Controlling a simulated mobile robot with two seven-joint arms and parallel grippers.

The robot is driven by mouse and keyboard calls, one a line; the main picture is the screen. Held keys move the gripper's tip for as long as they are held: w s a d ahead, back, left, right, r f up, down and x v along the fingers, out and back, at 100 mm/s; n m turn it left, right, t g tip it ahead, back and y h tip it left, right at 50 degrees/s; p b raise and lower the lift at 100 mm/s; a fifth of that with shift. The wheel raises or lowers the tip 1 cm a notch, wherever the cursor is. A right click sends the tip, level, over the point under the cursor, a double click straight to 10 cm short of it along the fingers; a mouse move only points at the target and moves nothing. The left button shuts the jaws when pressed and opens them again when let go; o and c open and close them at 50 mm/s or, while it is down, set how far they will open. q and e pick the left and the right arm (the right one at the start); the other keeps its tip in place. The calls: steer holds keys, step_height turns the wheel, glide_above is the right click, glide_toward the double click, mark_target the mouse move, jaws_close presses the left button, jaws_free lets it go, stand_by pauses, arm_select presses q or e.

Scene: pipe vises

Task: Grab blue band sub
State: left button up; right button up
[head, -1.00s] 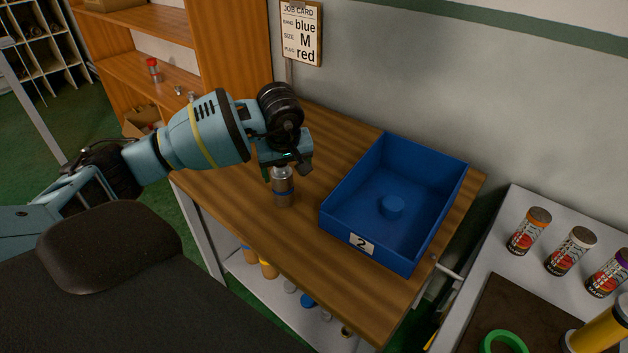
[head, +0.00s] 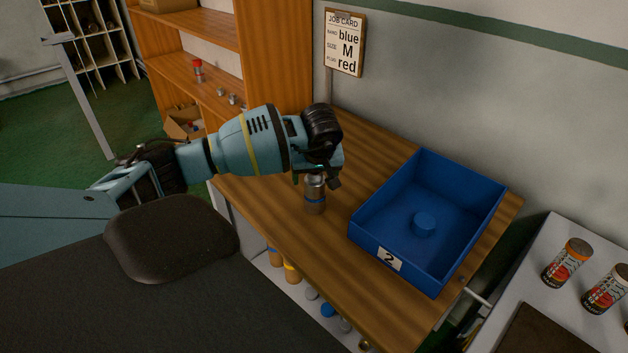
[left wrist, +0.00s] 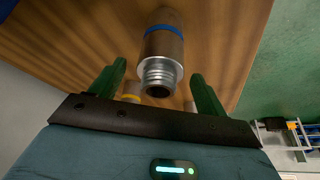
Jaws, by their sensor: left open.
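The blue band sub (head: 315,196) is a grey metal cylinder with a blue ring, standing upright on the wooden bench near its front edge. In the left wrist view the sub (left wrist: 163,50) shows its blue band and a threaded, hollow end facing the camera. My left gripper (head: 318,180) is over the top of the sub, and its fingers partly hide it. In the left wrist view its green fingers are apart, on either side of the threaded end, with gaps showing. My right gripper is not in view.
A blue tray (head: 400,262) marked 2, with a round blue piece (head: 424,224) inside, stands right of the sub. A job card (head: 345,45) reads blue, M, red. Several parts sit on a shelf below the bench. Labelled cans (head: 567,263) stand at right.

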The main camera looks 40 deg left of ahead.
arm_select(q)
steer(key=shift+x, duration=1.2)
steer(key=shift+r, duration=0.1)
steer(key=c, duration=1.5)
steer(key=shift+o, duration=0.2)
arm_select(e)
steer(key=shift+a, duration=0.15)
arm_select(q)
steer(key=shift+w+r, duration=0.1)
steer(key=shift+r, duration=0.55)
step_height(320, 180, up, 2)
steer(key=shift+r+b, duration=0.15)
steer(key=shift+b, duration=0.15)
steer(key=s+d, duration=0.3)
steer(key=s, duration=0.4)
steer(key=s+d+r, duration=0.1)
steer(key=s+d, duration=0.2)
steer(key=s, duration=0.4)
steer(key=shift+s+d+r, duration=0.2)
steer(key=shift+s+d, duration=0.1)
steer(key=shift+s, duration=0.1)
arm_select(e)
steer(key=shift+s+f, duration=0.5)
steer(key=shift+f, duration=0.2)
